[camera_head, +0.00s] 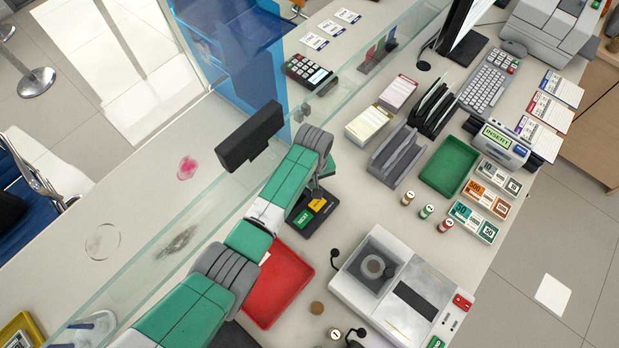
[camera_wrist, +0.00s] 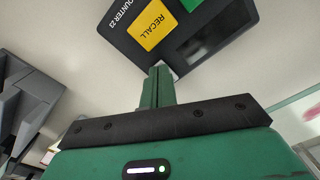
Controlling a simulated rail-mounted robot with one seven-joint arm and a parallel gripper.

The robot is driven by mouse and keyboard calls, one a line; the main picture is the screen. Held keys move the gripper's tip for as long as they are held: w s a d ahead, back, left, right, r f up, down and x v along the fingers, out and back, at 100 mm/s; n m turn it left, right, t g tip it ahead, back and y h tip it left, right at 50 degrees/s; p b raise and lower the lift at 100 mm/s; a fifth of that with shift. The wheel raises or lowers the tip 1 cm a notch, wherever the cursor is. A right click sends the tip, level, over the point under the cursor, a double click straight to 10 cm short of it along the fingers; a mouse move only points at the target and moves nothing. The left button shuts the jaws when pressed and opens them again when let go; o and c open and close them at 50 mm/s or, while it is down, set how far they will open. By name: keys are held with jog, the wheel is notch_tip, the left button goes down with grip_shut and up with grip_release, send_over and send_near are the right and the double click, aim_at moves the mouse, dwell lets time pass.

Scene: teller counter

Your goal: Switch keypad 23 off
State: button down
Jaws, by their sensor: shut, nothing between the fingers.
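Keypad 23 (camera_head: 310,212) is a dark slab on the counter, with a green NEXT button (camera_head: 304,218) and a yellow RECALL button (camera_head: 317,204). In the wrist view the keypad (camera_wrist: 178,58) is at the top, showing "COUNTER 23", the yellow RECALL button (camera_wrist: 152,26) and a dark display panel (camera_wrist: 208,38). My gripper's green fingers (camera_wrist: 158,72) are together and empty. Their tips appear at the keypad's near edge; I cannot tell whether they touch. In the head view my wrist partly covers the keypad's upper side. No power switch can be made out.
A red tray (camera_head: 277,283) lies below the keypad, partly under my arm. Free counter lies between keypad and rack.

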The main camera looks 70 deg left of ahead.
notch_tip(320, 180, up, 7)
jog(key=p, duration=0.6)
jog(key=shift+f+p, duration=0.1)
jog(key=shift+p, duration=0.25)
